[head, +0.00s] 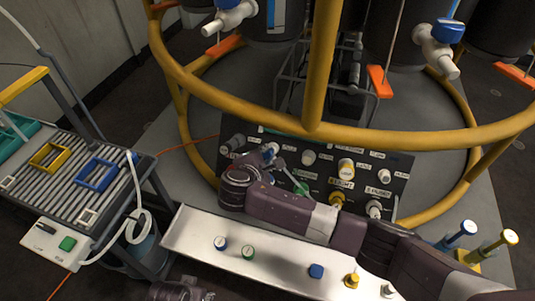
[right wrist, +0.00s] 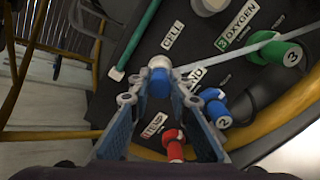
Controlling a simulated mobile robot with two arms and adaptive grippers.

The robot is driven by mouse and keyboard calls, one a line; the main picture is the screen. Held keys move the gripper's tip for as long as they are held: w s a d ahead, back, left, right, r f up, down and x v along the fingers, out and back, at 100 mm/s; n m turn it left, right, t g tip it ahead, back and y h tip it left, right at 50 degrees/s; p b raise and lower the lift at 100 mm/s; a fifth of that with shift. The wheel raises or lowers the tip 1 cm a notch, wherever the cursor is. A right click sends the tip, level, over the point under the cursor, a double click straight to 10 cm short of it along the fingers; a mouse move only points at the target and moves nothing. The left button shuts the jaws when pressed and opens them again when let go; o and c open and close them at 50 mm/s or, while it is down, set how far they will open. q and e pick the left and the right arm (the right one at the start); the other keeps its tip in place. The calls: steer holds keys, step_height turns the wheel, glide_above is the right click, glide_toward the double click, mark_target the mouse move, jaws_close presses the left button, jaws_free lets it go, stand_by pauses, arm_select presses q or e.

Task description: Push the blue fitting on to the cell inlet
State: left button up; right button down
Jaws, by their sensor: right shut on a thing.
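In the right wrist view a blue fitting (right wrist: 160,84) sits between the fingertips of my right gripper (right wrist: 160,95), which is shut on it. A pale round piece (right wrist: 159,62) shows at the fitting's far end, below the CELL label (right wrist: 173,37). I cannot tell whether this is the cell inlet or how far the fitting is on it. In the head view my right gripper (head: 262,160) is at the upper left of the dark port panel (head: 325,167), and its wrist hides part of the panel.
Beside the held fitting are a blue fitting marked 2 (right wrist: 215,108), a red one (right wrist: 174,146) and a green one marked 3 (right wrist: 284,50). A yellow rail (head: 300,127) arches over the panel. A white tray (head: 190,232) lies in front, with several small parts on it.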

arm_select(q)
steer(key=shift+s+f, duration=0.1)
steer(key=shift+s+f, duration=0.15)
steer(key=shift+f, duration=0.05)
stand_by(0.7)
steer(key=shift+f, duration=0.1)
arm_select(e)
steer(key=c, duration=1.7)
jaws_free()
arm_select(q)
steer(key=shift+w, duration=0.2)
steer(key=shift+s, duration=0.1)
arm_select(e)
steer(key=v, duration=1.2)
steer(key=shift+f, duration=0.1)
